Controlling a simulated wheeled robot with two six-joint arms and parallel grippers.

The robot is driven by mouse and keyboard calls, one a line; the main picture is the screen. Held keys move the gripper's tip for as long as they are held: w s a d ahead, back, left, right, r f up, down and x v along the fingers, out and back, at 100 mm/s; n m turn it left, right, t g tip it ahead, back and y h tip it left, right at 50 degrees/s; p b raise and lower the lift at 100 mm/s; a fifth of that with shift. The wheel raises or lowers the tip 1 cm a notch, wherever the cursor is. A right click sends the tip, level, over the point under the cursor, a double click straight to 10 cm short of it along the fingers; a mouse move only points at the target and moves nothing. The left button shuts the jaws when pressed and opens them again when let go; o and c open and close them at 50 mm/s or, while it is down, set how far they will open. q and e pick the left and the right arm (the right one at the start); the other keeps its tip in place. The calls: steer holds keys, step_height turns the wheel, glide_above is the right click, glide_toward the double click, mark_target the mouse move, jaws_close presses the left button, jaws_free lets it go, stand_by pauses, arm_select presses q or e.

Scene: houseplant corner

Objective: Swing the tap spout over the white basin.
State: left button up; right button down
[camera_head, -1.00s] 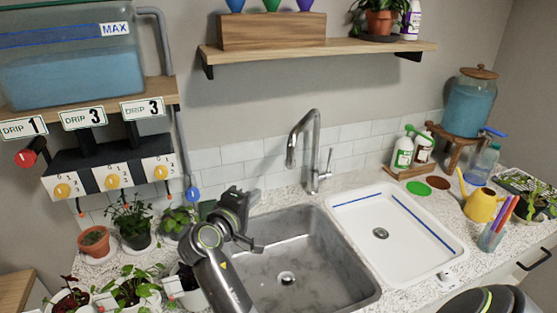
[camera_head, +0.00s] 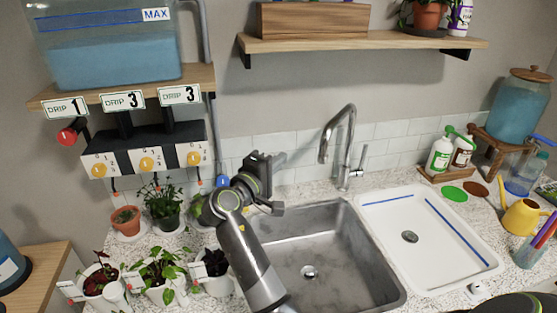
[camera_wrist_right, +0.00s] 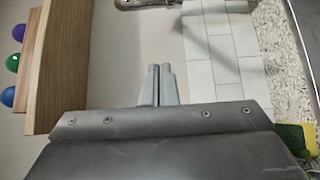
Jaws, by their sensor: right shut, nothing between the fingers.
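The chrome tap (camera_head: 346,170) stands behind the sinks, and its curved spout (camera_head: 325,148) points left and forward over the back of the grey sink (camera_head: 325,215). The white basin (camera_head: 470,236), with blue lines inside, lies to the right of the grey sink. My right gripper (camera_head: 268,168) is left of the spout, apart from it, over the back left of the grey sink. Its fingers (camera_wrist_right: 159,84) are shut and empty in the right wrist view. A metal piece, seemingly the spout (camera_wrist_right: 148,4), shows at that view's top edge. My left gripper is out of view.
A wooden shelf (camera_head: 360,43) runs along the wall above the tap. Potted plants (camera_head: 163,207) and a drip panel (camera_head: 147,154) stand left of my arm. Soap bottles (camera_head: 440,152) and a yellow watering can (camera_head: 521,216) stand right. The space between gripper and spout looks clear.

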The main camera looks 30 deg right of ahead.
steer(key=d+p, duration=0.5)
steer(key=d, duration=0.3)
steer(key=shift+w+d, duration=0.15)
steer(key=shift+d, duration=0.25)
